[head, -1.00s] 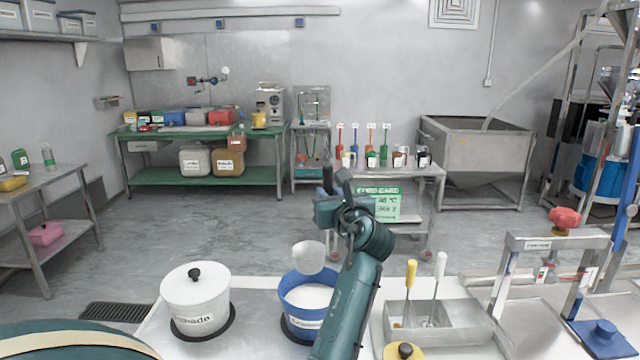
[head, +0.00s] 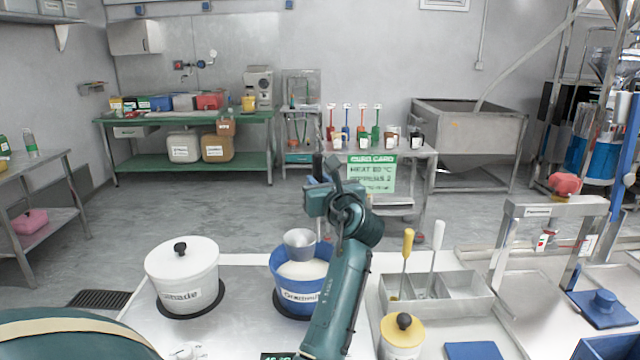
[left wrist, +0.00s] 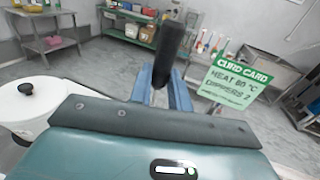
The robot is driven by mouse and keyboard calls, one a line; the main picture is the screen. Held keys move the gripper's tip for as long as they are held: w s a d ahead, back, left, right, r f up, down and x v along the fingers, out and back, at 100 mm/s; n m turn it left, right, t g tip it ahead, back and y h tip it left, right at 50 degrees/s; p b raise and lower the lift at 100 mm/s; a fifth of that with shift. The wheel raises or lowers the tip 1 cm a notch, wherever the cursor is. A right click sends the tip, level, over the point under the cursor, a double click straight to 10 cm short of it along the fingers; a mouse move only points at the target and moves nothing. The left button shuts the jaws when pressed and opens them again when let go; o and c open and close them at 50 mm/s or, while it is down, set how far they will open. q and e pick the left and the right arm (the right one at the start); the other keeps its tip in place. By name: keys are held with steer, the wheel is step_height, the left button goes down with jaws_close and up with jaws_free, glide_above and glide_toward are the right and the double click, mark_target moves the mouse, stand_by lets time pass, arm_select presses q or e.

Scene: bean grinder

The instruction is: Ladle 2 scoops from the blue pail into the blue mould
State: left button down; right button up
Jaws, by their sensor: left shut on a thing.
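The blue pail (head: 282,296) stands on the steel table, partly hidden behind my left arm, with white contents (head: 304,270). My left gripper (head: 320,184) is shut on the black handle of a ladle, which also shows upright in the left wrist view (left wrist: 169,52). The ladle's grey metal bowl (head: 299,240) is over the pail's mouth at its back side; I cannot tell whether it touches the contents. A blue square piece with a knob (head: 603,303) sits at the right; I cannot tell whether it belongs to the blue mould. My right gripper is not in view.
A white lidded pot (head: 182,275) stands left of the pail. A steel tray (head: 462,290) with yellow and white-handled tools is to the right, with a yellow-lidded pot (head: 402,330) in front. A steel frame (head: 550,208) stands further right. A green card (head: 372,173) shows behind.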

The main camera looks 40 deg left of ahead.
mark_target(318, 227)
arm_select(q)
step_height(318, 227, down, 10)
steer(key=b, duration=0.3)
steer(key=shift+f, duration=0.75)
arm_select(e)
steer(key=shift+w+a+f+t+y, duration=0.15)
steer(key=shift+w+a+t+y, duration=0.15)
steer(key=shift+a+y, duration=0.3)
